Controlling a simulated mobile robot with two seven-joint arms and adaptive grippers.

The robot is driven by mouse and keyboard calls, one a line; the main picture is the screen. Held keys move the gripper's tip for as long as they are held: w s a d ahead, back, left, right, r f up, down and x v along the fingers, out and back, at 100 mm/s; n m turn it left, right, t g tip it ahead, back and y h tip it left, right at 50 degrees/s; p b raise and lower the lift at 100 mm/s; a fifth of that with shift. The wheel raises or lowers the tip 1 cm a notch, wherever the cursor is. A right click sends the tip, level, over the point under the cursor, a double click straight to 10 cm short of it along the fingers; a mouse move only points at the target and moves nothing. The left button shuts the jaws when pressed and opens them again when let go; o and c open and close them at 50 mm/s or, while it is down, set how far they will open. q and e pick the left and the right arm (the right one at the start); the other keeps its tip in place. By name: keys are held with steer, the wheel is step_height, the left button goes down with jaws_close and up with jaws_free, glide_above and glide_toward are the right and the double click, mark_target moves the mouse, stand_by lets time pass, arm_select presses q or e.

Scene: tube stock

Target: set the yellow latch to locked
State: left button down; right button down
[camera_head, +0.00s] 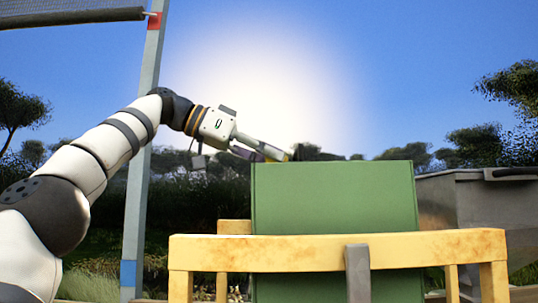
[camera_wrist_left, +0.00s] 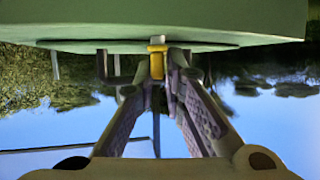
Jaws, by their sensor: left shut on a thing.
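My left gripper (camera_head: 278,153) reaches in from the left to the back left top edge of a tall green box (camera_head: 335,198). In the left wrist view my left gripper (camera_wrist_left: 166,62) has its fingertips closed on the yellow latch (camera_wrist_left: 157,66), a small yellow piece at the edge of the green box (camera_wrist_left: 150,18). In the head view only a bit of yellow shows at the fingertips, and the box hides the rest. I cannot tell the latch's setting. My right gripper is not in view.
A pale wooden rail frame (camera_head: 330,251) with a grey upright bracket (camera_head: 357,273) stands in front of the box. A grey metal bin (camera_head: 480,205) is at the right. A grey post (camera_head: 140,170) rises at the left behind my arm. Open sky lies above the box.

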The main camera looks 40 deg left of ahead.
arm_select(q)
steer(key=shift+d+f, duration=0.1)
steer(key=shift+f, duration=0.1)
steer(key=c, duration=1.7)
jaws_free()
steer(key=shift+d+r, duration=0.1)
steer(key=shift+s+a+r, duration=0.15)
steer(key=shift+s+a, duration=0.1)
steer(key=s+a, duration=0.2)
steer(key=s, duration=0.2)
steer(key=s+a, duration=0.6)
steer(key=s, duration=0.1)
steer(key=shift+s+a+r, duration=0.15)
steer(key=shift+s+r, duration=0.15)
steer(key=shift+r, duration=0.1)
